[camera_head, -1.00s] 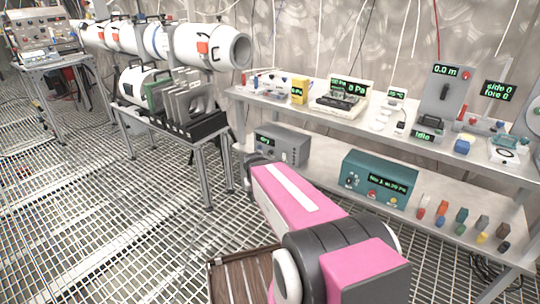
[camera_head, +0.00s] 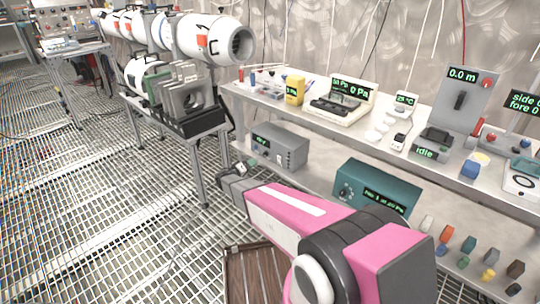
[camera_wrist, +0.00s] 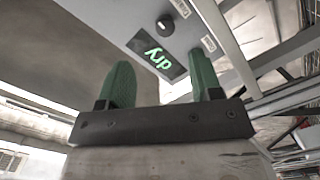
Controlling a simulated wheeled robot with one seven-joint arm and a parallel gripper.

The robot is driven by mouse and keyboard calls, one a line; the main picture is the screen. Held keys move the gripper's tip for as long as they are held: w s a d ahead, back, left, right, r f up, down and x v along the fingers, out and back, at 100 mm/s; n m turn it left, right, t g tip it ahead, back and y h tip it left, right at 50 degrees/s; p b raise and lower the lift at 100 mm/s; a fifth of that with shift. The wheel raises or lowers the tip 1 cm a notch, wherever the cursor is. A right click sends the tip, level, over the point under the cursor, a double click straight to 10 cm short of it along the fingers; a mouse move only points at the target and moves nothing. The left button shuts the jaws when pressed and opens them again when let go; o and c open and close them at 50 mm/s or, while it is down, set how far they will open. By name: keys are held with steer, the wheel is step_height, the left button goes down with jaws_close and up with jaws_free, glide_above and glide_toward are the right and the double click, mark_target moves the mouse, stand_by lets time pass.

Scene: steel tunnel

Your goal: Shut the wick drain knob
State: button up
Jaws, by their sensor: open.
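A grey control box (camera_head: 290,147) stands on the lower shelf in the head view. In the wrist view the box (camera_wrist: 115,18) shows a green "dry" display (camera_wrist: 158,55), a round black knob (camera_wrist: 165,25) above it and part of another round control (camera_wrist: 208,45) to the right. The labels are too small to read, so I cannot tell for sure which is the wick drain knob or how it is set. My gripper (camera_wrist: 160,60) is open and empty, its green fingers either side of the display in the picture. In the head view it is beside the box's lower left.
A teal box (camera_head: 377,188) stands right of the grey box on the lower shelf. Small coloured blocks (camera_head: 468,244) lie farther right. The bench (camera_head: 345,127) with instruments overhangs the shelf. A rack of plates (camera_head: 180,95) stands on a table to the left.

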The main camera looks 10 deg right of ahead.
mark_target(264, 155)
steer(key=shift+t, duration=0.4)
steer(key=x, duration=0.7)
steer(key=w+x, duration=0.1)
steer(key=x, duration=0.2)
steer(key=shift+w, duration=0.2)
steer(key=c, duration=0.9)
